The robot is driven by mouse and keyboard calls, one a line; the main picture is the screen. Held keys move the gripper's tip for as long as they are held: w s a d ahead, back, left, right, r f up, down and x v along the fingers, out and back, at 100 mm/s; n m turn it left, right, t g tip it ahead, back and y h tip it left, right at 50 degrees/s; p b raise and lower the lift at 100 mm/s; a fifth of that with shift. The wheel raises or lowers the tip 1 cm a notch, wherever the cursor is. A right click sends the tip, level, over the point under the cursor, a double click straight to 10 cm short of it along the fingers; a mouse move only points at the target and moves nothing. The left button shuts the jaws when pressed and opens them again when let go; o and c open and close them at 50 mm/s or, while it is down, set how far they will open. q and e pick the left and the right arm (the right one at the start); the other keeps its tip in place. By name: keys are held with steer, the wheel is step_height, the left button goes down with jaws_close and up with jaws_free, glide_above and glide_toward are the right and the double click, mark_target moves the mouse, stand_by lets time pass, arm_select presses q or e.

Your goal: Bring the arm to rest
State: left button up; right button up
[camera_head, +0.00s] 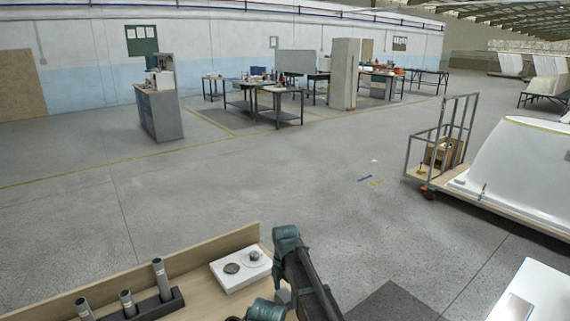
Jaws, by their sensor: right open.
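My right arm shows at the bottom middle, with dark links and teal joints, folded over the wooden worktop (205,300). My right gripper (284,296) is mostly hidden by the arm; only a small pale part shows beside the dark link. It is open, and I see nothing held in it. A white block (228,284) with two small round metal pieces on top lies just left of the arm, apart from it. My left gripper is out of view.
A dark rack (150,306) with several grey cylinders stands on the worktop at the lower left, along a raised wooden edge (190,249). A white bathtub shell (515,165) lies on a cart at the right. The grey floor ahead is mostly clear; work tables stand far back.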

steer(key=shift+f+b, duration=0.45)
steer(key=shift+f, duration=0.4)
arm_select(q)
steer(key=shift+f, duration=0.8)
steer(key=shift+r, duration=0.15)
arm_select(e)
steer(key=shift+r, duration=0.2)
arm_select(q)
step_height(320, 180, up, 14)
steer(key=p, duration=1.4)
arm_select(e)
step_height(320, 180, up, 14)
arm_select(q)
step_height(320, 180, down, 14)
steer(key=b, duration=1.4)
arm_select(e)
step_height(320, 180, down, 14)
steer(key=shift+f, duration=0.2)
step_height(320, 180, up, 10)
steer(key=p, duration=1)
steer(key=shift+r, duration=0.1)
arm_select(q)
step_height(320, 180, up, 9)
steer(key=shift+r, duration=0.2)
arm_select(e)
steer(key=shift+s+f, duration=0.15)
steer(key=shift+f, duration=0.05)
steer(key=shift+s+a, duration=0.1)
